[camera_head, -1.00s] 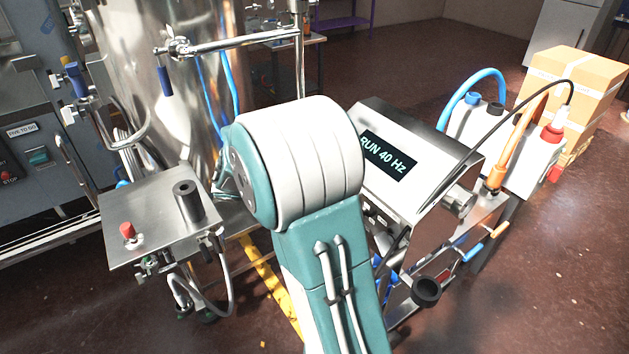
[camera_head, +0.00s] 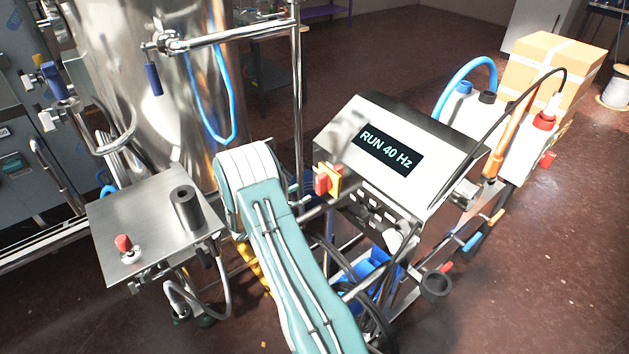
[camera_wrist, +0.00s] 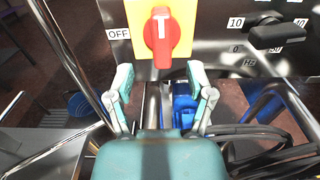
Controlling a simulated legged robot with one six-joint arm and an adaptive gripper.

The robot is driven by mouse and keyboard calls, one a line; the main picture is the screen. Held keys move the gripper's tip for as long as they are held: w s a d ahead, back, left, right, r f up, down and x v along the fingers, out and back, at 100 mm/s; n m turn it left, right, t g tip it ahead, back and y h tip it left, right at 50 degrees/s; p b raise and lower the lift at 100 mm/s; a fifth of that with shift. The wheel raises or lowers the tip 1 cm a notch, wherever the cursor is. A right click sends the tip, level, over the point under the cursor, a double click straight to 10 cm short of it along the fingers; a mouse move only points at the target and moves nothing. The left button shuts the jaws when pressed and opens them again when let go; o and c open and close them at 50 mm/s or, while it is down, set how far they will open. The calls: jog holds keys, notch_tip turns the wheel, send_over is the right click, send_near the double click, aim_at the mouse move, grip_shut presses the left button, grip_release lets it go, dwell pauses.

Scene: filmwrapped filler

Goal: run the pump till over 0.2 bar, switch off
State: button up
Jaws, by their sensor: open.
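The pump's control box shows RUN 40 Hz on its display (camera_head: 390,150). Its red rotary switch on a yellow plate (camera_head: 327,182) is on the front of the box. In the wrist view the red knob (camera_wrist: 161,38) stands upright with a white mark on it, and an OFF label (camera_wrist: 118,34) is to its left. My gripper (camera_wrist: 161,92) is open and empty, its fingers apart just below the yellow plate, not touching the knob. I can make out no pressure reading in bar.
A black dial knob (camera_wrist: 275,34) with a Hz scale is right of the switch. A steel table (camera_head: 140,215) with a red button (camera_head: 124,243) stands left, before a steel tank (camera_head: 160,80). Hoses and cables hang below the box. Cardboard boxes (camera_head: 555,65) stand at the back right.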

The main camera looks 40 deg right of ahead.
aim_at(317, 185)
jog(key=d, duration=0.5)
jog(key=s+d, duration=0.1)
jog(key=d, duration=0.2)
jog(key=shift+f, duration=0.1)
jog(key=shift+a, duration=0.1)
grip_shut()
